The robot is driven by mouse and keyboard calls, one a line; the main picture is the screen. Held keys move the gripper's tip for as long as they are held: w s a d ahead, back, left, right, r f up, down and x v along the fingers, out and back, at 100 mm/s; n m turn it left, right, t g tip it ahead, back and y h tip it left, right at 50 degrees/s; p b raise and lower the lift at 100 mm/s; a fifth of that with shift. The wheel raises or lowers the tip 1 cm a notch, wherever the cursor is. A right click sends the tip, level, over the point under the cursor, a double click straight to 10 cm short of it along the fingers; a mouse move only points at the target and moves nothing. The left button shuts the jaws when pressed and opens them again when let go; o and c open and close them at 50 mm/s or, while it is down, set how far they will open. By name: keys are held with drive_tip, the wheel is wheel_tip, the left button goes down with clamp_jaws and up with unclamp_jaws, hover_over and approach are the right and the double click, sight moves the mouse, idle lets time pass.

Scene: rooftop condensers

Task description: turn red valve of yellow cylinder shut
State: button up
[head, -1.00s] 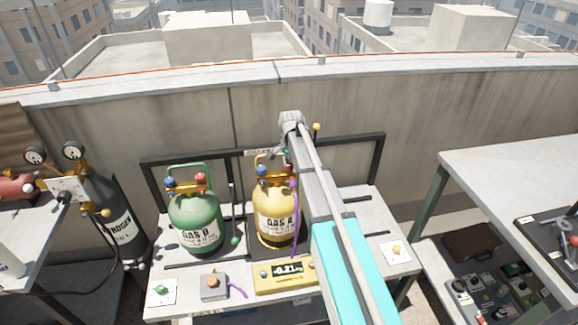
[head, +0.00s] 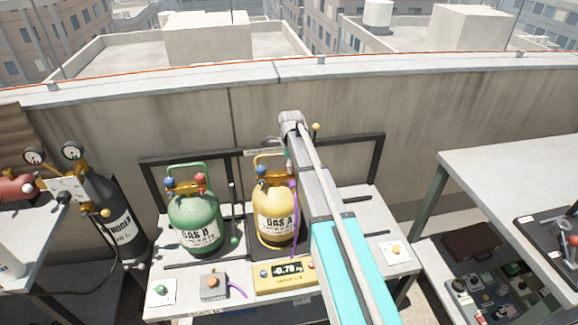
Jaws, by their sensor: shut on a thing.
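The yellow cylinder (head: 275,222), labelled GAS A, stands upright on a dark scale on the bench. Its blue valve (head: 261,171) shows at the left of its brass manifold. Its red valve (head: 289,170), at the right, is mostly hidden behind my arm. Only a sliver of my gripper (head: 288,157) shows beside the arm, at the red valve. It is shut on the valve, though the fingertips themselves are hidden. The scale's yellow display (head: 285,275) reads a negative number, about -0.78.
A green cylinder (head: 195,222) with its own red and blue valves stands left of the yellow one. A purple hose (head: 294,205) hangs beside the yellow cylinder. A black rail (head: 375,160) runs behind the bench. A dark nitrogen cylinder (head: 108,205) stands at left.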

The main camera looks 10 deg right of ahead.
drive_tip(key=m, duration=0.5)
drive_tip(key=shift+a, duration=0.1)
drive_tip(key=shift+w+m, duration=0.1)
drive_tip(key=shift+m, duration=0.2)
drive_tip(key=o, duration=1.1)
drive_tip(key=shift+c, duration=0.2)
drive_tip(key=shift+o, duration=0.5)
